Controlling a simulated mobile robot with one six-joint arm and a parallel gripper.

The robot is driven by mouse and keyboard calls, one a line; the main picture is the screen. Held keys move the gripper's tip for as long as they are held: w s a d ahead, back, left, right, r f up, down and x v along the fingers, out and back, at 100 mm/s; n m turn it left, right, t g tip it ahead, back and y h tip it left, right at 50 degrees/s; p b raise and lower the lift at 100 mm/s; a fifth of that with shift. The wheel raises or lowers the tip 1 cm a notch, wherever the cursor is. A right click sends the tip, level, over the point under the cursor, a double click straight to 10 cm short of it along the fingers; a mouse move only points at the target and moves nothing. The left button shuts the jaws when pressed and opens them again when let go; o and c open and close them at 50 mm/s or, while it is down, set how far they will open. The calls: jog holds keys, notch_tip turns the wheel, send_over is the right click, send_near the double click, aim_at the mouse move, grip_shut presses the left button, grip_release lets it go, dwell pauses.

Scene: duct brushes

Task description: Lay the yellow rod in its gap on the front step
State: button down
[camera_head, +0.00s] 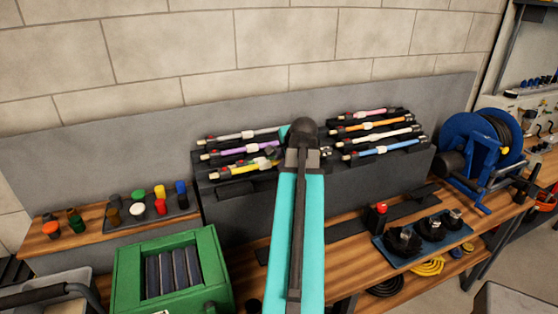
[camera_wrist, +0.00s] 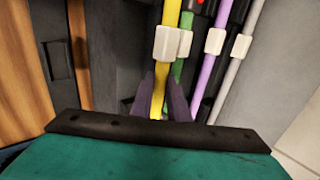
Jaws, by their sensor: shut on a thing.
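The yellow rod (camera_head: 236,170), with a pale collar, is at the front of the left stepped rack (camera_head: 207,188). It also shows in the wrist view (camera_wrist: 170,45), between the fingers of my gripper (camera_wrist: 163,100). My gripper is shut on it; in the head view my arm partly hides the hold. A green rod (camera_wrist: 187,50) lies close beside the yellow one and is partly covered by it. A purple rod (camera_head: 225,151) and a grey rod (camera_head: 228,137) lie on steps farther back. I cannot tell whether the yellow rod touches the front step.
The right rack holds pink (camera_head: 370,113), orange (camera_head: 375,124), white (camera_head: 385,136) and blue (camera_head: 395,147) rods. A green crate (camera_head: 205,245) stands front left. A red-topped button box (camera_head: 376,215), a tray of black brushes (camera_head: 420,240) and a blue reel (camera_head: 485,150) are to the right.

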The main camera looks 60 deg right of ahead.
jog(key=shift+f, duration=0.1)
jog(key=shift+f+b, duration=1.05)
jog(key=shift+f, duration=0.25)
jog(key=shift+f, duration=1)
dwell(1.1)
jog(key=c, duration=1.6)
grip_release()
jog(key=shift+s+r, duration=0.1)
jog(key=shift+b+v, duration=1.7)
jog(key=shift+v, duration=5.15)
